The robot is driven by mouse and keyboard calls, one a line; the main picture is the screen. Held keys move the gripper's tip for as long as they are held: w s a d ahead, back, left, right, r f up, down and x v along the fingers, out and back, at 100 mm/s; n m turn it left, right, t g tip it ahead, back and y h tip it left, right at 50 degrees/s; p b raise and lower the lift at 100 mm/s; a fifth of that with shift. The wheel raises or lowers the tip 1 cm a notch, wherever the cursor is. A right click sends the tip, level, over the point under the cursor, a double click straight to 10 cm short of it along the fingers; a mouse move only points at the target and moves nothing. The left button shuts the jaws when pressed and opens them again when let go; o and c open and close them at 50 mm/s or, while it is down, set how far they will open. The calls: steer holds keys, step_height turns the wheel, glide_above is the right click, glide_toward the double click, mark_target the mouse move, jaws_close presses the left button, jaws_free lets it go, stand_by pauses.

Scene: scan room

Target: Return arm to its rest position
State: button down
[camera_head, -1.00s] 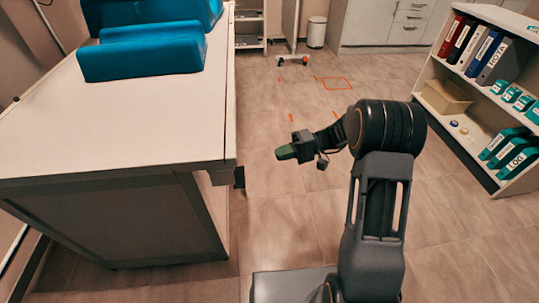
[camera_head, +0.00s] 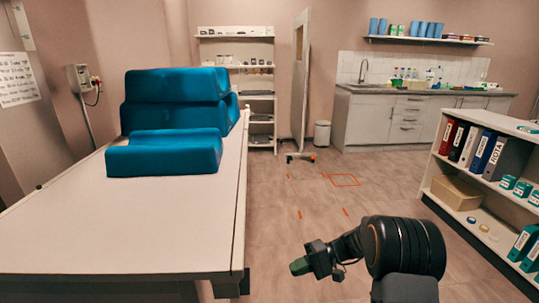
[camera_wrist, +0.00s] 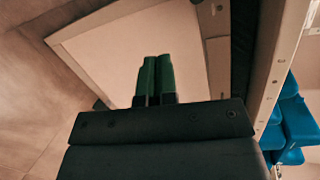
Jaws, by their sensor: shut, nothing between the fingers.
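My gripper (camera_head: 300,266) is at the lower middle of the head view, at the end of my folded dark arm. It points left, toward the near right corner of the white table. In the wrist view its two green fingers (camera_wrist: 155,80) lie side by side, shut with nothing between them. It touches nothing that I can see. The lower part of my arm is cut off by the bottom edge of the head view.
A white table (camera_head: 110,230) with blue cushions (camera_head: 165,152) stands at left. An open shelf (camera_head: 455,215) with binders is at right. A shelf rack (camera_head: 262,105), a screen on wheels (camera_head: 301,80), a bin (camera_head: 322,134) and a sink counter (camera_head: 375,120) are behind. Floor between is clear.

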steer(key=s+d+r+m+h+p, duration=0.2)
steer(key=s+d+r+h+p, duration=0.3)
steer(key=s+r+h+p, duration=0.4)
steer(key=s+d+r+n+t+h+p, duration=0.1)
steer(key=s+r+t+h+p, duration=0.1)
steer(key=r+p, duration=0.5)
steer(key=s+d+r+n+t+h+p, duration=0.1)
steer(key=s+r+t+h+p, duration=0.2)
steer(key=r, duration=1.2)
steer(key=s+t+p, duration=0.2)
steer(key=p, duration=0.2)
steer(key=shift+s+d+r+h, duration=0.15)
steer(key=shift+s+r+h, duration=0.1)
steer(key=shift+r+h, duration=0.05)
